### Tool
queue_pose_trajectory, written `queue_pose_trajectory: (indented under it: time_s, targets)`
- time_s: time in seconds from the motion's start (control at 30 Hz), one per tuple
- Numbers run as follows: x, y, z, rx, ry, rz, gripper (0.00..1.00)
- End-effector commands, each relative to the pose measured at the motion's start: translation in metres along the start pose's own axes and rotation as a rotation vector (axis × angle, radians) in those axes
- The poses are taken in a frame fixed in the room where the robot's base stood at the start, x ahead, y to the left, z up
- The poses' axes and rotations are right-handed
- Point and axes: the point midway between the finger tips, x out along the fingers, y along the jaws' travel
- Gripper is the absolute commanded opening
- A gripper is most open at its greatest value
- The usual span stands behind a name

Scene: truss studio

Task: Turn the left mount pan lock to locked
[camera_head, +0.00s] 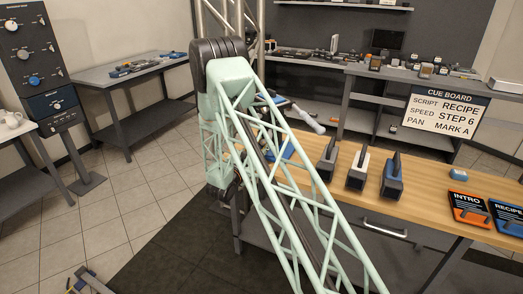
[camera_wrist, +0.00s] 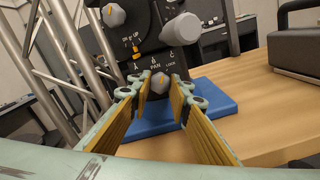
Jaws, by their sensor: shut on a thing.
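In the wrist view, a dark mount panel (camera_wrist: 151,60) stands upright on a blue base (camera_wrist: 213,98). Low on the panel is a small grey knob (camera_wrist: 160,83) with an orange mark, under lettering that reads PAN and LOCK. My gripper (camera_wrist: 161,88) has one finger on each side of this knob and is shut on it, the fingertips close to the panel. The knob's edges are partly hidden by the fingertips. In the head view my arm covers most of the mount, and my gripper is hidden.
Another grey knob (camera_wrist: 113,16) and a large light knob (camera_wrist: 181,29) sit above on the panel. On the wooden bench (camera_head: 430,190) stand dark (camera_head: 326,160), white-fronted (camera_head: 357,168) and blue-fronted (camera_head: 392,180) handled blocks. A cue board (camera_head: 447,109) reads RECIPE, STEP 6, MARK A.

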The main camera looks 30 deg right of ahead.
Motion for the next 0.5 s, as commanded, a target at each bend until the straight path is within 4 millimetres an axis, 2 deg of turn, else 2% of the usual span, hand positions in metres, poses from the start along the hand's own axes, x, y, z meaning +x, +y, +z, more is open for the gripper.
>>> queue_pose_trajectory:
  time_s: [0.2,0.5]
  targets:
    - [-0.0003,-0.0011,-0.0019,0.114,0.000,0.000,0.08]
    - [-0.0003,-0.0003,-0.0004,0.181,0.001,-0.001,0.08]
